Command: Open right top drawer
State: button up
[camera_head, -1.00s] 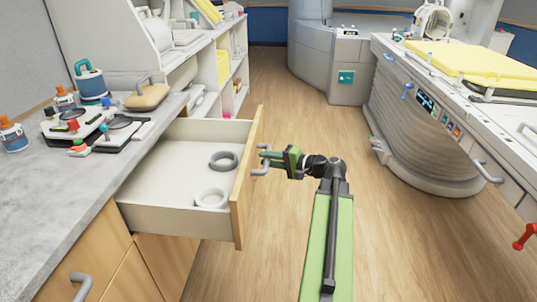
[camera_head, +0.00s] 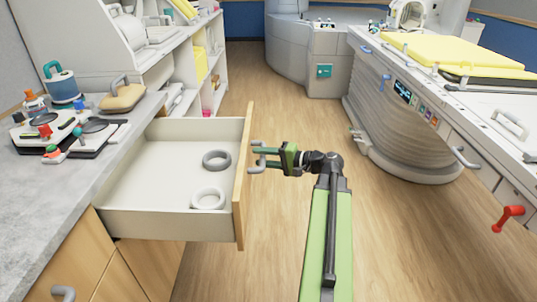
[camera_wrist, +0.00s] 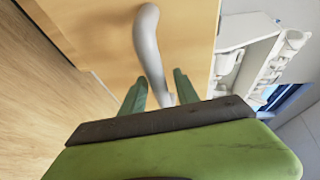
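The top drawer (camera_head: 150,222) of the left-hand counter is pulled far out, its wooden front (camera_head: 242,185) facing the aisle. Its grey curved handle (camera_head: 257,158) is on that front. My gripper (camera_head: 267,157) is at the handle, outside the drawer. In the wrist view the handle (camera_wrist: 149,45) runs down between the two green fingers of my gripper (camera_wrist: 160,88). The fingers stand apart, with a small gap showing on each side of the handle. Whether a finger touches it is hard to tell.
A dark grey ring (camera_head: 217,160) and a white ring (camera_head: 208,199) lie in the drawer. The grey counter (camera_head: 50,185) holds several tools. The scanner table (camera_head: 420,140) stands at the right. Wooden floor (camera_head: 265,230) is clear between them.

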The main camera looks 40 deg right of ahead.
jog(key=shift+d, duration=0.15)
jog(key=p+v, duration=0.3)
jog(key=v, duration=1.4)
jog(key=shift+s+r, duration=0.15)
jog(key=shift+s, duration=0.05)
